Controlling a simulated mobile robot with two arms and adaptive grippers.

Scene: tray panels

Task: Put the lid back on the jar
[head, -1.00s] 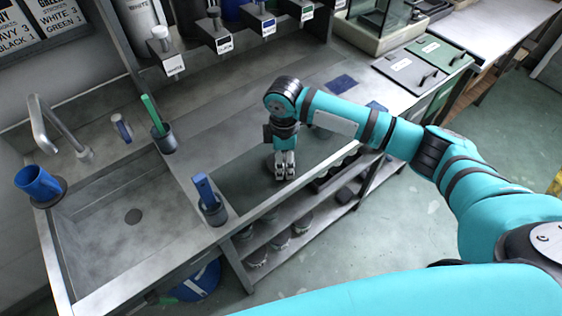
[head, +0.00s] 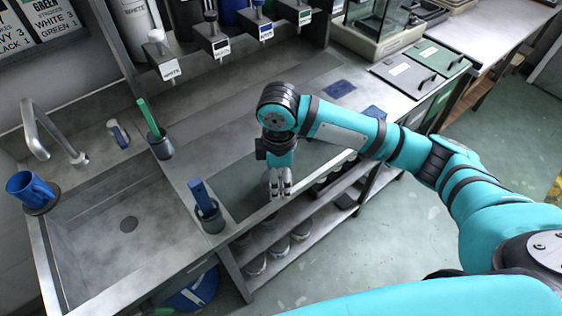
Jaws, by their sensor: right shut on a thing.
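My right gripper (head: 280,189) is over the front edge of the metal counter (head: 222,140), with its fingers pointing down. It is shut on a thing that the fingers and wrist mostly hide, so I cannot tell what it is. Several jars (head: 279,247) with pale rims stand on the shelf under the counter, below and left of the gripper in the picture. I cannot make out which of them has a lid. My left gripper is not in view.
A sink (head: 100,245) with a blue mug (head: 32,188) beside it is at the left. A cup with a blue handle (head: 206,207) and a cup with a green handle (head: 158,143) stand left of the gripper. Dispensers (head: 215,42) line the back.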

